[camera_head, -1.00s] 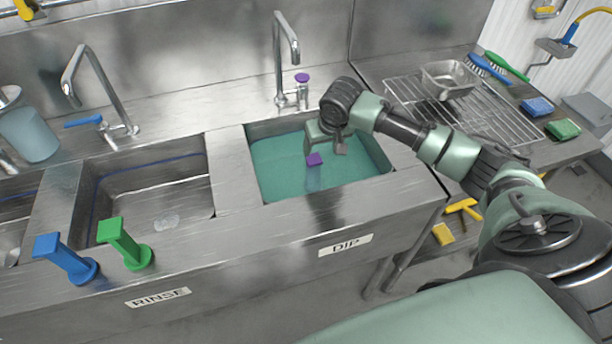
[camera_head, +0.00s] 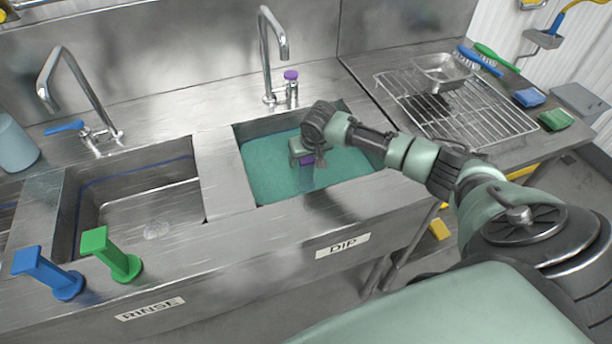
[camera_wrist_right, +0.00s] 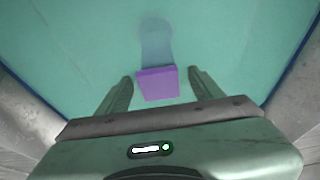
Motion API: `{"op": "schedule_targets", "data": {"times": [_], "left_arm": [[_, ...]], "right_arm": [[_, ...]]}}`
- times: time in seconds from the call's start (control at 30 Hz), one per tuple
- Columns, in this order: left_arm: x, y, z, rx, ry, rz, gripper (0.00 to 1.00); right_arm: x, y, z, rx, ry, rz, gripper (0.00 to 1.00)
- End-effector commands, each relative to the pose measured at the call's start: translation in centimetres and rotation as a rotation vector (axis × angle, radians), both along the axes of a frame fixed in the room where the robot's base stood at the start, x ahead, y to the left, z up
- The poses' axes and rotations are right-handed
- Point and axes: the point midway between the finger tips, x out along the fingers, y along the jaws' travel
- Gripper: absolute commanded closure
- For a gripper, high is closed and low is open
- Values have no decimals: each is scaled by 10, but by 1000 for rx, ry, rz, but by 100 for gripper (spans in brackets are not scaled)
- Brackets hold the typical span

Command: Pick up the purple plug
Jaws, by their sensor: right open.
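The purple plug (camera_head: 306,160) stands in the teal liquid of the DIP sink, its square purple top above the liquid and its stem showing below the surface. My right gripper (camera_head: 307,158) is over the DIP sink, right at the plug and partly covering it. In the right wrist view the purple top (camera_wrist_right: 157,84) sits between the two open fingers (camera_wrist_right: 160,82), with a gap on each side. My left gripper is not in view.
The DIP sink's metal rim (camera_head: 225,170) surrounds the plug. A blue plug (camera_head: 45,272) and a green plug (camera_head: 110,253) stand on the front ledge by the rinse basin (camera_head: 150,205). A tap (camera_head: 268,60) rises behind the DIP sink. A wire rack (camera_head: 480,115) is at right.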

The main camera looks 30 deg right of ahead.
Motion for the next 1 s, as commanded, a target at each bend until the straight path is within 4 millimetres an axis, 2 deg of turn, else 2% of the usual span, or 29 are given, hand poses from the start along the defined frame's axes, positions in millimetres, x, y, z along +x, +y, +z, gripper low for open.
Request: {"op": "schedule_targets", "data": {"times": [0.2, 0.43, 0.47, 0.83, 1.0], "left_arm": [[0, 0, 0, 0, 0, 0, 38], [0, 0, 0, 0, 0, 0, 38], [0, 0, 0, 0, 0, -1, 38], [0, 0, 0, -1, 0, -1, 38], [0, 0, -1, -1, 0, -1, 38]], "right_arm": [[0, 0, -1, 0, -1, 0, 34], [0, 0, -1, 0, -1, 0, 98], [0, 0, -1, 0, -1, 0, 100], [1, -1, 1, 0, -2, 0, 100], [1, -1, 13, 0, -3, -1, 100]]}}
